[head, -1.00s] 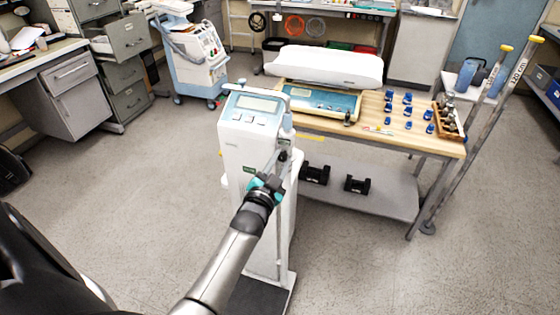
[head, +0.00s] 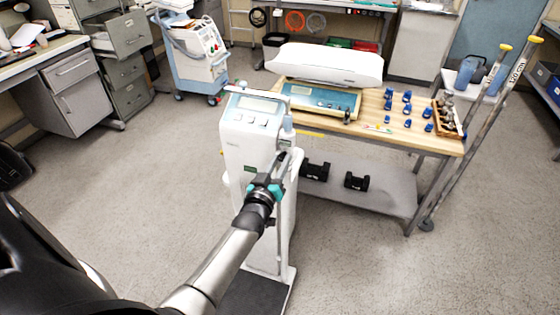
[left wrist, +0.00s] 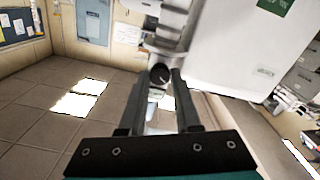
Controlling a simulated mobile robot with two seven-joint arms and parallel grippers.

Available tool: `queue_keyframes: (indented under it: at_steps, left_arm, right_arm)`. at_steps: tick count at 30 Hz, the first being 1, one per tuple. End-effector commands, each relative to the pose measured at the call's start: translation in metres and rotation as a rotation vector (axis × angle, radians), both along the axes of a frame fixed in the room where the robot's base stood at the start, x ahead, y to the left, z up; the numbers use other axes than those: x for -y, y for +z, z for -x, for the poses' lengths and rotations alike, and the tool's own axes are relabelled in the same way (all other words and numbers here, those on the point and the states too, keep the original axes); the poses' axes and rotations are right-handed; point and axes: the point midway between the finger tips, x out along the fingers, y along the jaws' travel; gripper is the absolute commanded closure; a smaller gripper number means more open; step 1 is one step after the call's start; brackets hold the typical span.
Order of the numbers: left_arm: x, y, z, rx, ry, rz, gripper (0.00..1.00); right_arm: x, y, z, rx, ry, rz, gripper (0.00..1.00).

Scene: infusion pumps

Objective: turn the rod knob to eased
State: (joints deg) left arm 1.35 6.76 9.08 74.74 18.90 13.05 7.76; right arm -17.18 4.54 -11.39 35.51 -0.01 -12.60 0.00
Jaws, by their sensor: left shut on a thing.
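A white column scale (head: 240,160) with a display panel stands in the middle of the head view. A rod with a pale collar (head: 288,126) runs down its right side. My left gripper (head: 283,160) reaches up to this rod from below. In the left wrist view, the small dark round rod knob (left wrist: 160,75) sits between the two fingertips of the left gripper (left wrist: 160,82), which are shut on it. The knob is hidden by the fingers in the head view. Its turned position cannot be read. My right gripper is not in view.
A wooden-topped table (head: 440,143) stands right behind the scale, holding a baby scale (head: 325,65), several blue pieces and a wooden box (head: 450,118). Crutches (head: 485,130) lean at the table's right end. The floor at left and front right is clear.

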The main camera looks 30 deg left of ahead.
Motion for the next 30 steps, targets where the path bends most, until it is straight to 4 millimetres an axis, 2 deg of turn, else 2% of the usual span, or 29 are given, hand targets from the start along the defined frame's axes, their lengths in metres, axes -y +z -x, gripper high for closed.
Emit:
queue_keyframes:
  at_steps: [15, 30]
  left_arm:
    - [-0.0006, -0.0013, 0.0006, 0.097, 0.0, 0.406, 1.0]
    - [-0.0006, -0.0011, 0.0004, 0.129, 0.0, 0.539, 1.0]
  right_arm:
    - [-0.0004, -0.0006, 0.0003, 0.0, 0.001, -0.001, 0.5]
    - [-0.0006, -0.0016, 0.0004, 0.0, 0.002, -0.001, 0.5]
